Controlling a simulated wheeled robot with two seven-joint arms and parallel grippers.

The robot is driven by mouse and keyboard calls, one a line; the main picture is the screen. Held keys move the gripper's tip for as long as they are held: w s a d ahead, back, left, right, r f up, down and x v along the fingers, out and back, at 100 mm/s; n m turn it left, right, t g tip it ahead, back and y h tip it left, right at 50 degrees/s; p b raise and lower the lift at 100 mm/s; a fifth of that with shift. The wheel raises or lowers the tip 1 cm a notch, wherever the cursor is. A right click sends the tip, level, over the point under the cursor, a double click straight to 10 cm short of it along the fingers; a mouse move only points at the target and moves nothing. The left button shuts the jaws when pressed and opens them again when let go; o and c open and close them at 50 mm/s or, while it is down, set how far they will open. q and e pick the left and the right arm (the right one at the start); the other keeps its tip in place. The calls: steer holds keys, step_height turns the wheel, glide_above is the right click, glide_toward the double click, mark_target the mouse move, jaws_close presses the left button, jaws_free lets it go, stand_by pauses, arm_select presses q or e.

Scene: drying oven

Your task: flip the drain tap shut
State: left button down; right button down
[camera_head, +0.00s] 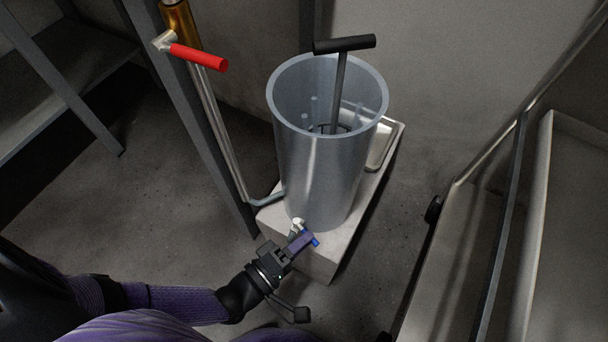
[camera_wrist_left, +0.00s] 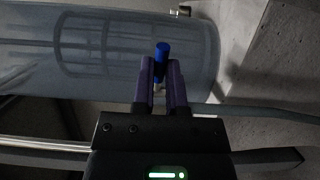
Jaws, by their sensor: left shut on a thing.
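The drain tap (camera_head: 298,223) is a small pale fitting low on the front of the tall grey cylindrical vessel (camera_head: 325,170). Its blue handle (camera_head: 315,241) shows at the tips of my left gripper (camera_head: 304,239). In the left wrist view, the blue handle (camera_wrist_left: 162,50) stands between the two purple fingers of the left gripper (camera_wrist_left: 161,75), which is shut on it. The fingers hide part of the handle and the tap body. My right gripper is not in view.
The vessel stands on a pale block (camera_head: 318,258), with a white tray (camera_head: 383,148) behind it. A black T-handle (camera_head: 344,45) rises from the vessel. A red lever (camera_head: 199,56) on a pipe is at upper left. A cart (camera_head: 470,220) stands on the right.

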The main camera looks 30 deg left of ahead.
arm_select(q)
steer(key=n+y, duration=0.1)
steer(key=y, duration=0.1)
steer(key=n+y, duration=0.1)
steer(key=y, duration=0.1)
steer(key=w+d+n+t+y, duration=0.1)
steer(key=n+y, duration=0.1)
steer(key=c, duration=0.7)
jaws_free()
steer(key=shift+w, duration=0.1)
steer(key=shift+o, duration=0.2)
